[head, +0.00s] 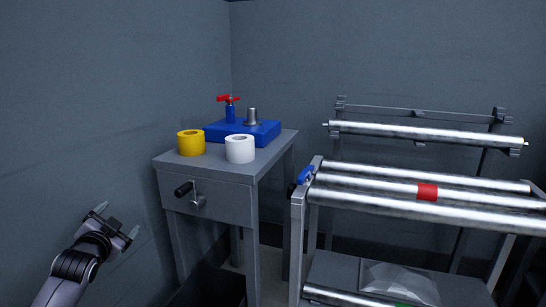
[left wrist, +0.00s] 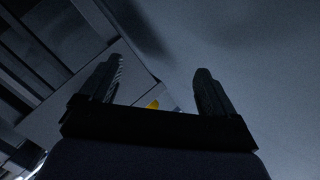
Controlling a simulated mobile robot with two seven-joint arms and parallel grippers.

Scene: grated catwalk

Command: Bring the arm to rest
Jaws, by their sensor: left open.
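My left gripper (head: 119,220) is open and empty at the lower left of the head view, in front of the wall and left of the grey side table. Its two fingers stand apart in the left wrist view (left wrist: 155,88), with nothing between them. A small bit of yellow, likely the yellow tape roll, shows just beyond the gripper's body in that view. My right gripper does not show in either view.
The side table (head: 273,158) carries a yellow roll (head: 191,143), a white roll (head: 240,149) and a blue block (head: 259,131) with a red-handled valve (head: 229,107). A roller rack (head: 380,206) stands at right.

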